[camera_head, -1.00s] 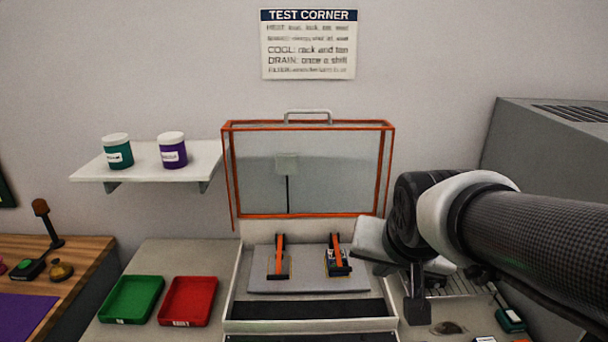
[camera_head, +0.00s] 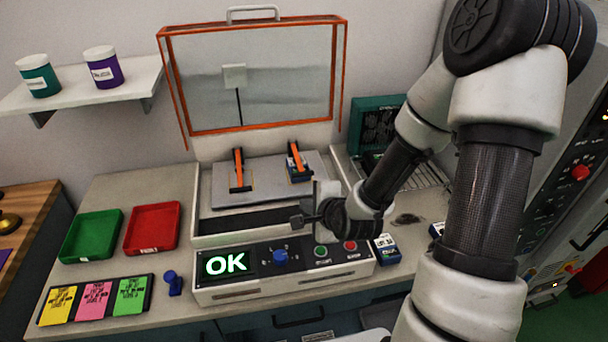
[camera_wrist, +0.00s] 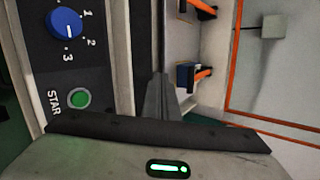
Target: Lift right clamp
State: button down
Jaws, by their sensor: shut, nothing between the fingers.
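Two orange-handled clamps stand on the grey plate (camera_head: 268,200) inside the test box. The right clamp (camera_head: 298,161) has its orange handle leaning up and a dark blue part at its base; it also shows in the wrist view (camera_wrist: 198,75). The left clamp (camera_head: 239,170) stands apart from it and shows partly at the top of the wrist view (camera_wrist: 200,7). My gripper (camera_head: 299,220) is shut and empty. It is over the front of the box, in front of and below the right clamp in the picture, not touching it.
The orange-framed lid (camera_head: 250,75) stands open behind the clamps. The control panel (camera_head: 285,262), with a lit OK display, a blue knob (camera_head: 280,257) and buttons, lies at the box's front. Green (camera_head: 92,236) and red (camera_head: 152,229) trays sit to the left.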

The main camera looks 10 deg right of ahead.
jog(key=m, duration=0.1)
jog(key=f+m, duration=0.1)
jog(key=f+m+t, duration=0.1)
jog(key=m, duration=0.1)
jog(key=shift+w+a+f+b, duration=0.15)
jog(key=shift+a+f+b, duration=0.05)
jog(key=shift+a+b, duration=0.1)
jog(key=m+t, duration=0.1)
jog(key=m, duration=0.3)
jog(key=shift+w+d+f+t+b, duration=0.15)
jog(key=shift+d+f+t+b, duration=0.05)
jog(key=shift+t+b, duration=0.2)
jog(key=m, duration=0.1)
jog(key=m+t, duration=0.1)
jog(key=m, duration=0.1)
jog(key=d+m, duration=0.1)
jog(key=m, duration=0.1)
jog(key=shift+w+d+r+t+h, duration=0.1)
jog(key=shift+r+t+h, duration=0.2)
jog(key=shift+h, duration=0.1)
jog(key=d+m, duration=0.1)
jog(key=m, duration=0.1)
jog(key=d+r+m+t+h, duration=0.1)
jog(key=m, duration=0.1)
jog(key=shift+h+b, duration=0.3)
jog(key=shift+b, duration=0.05)
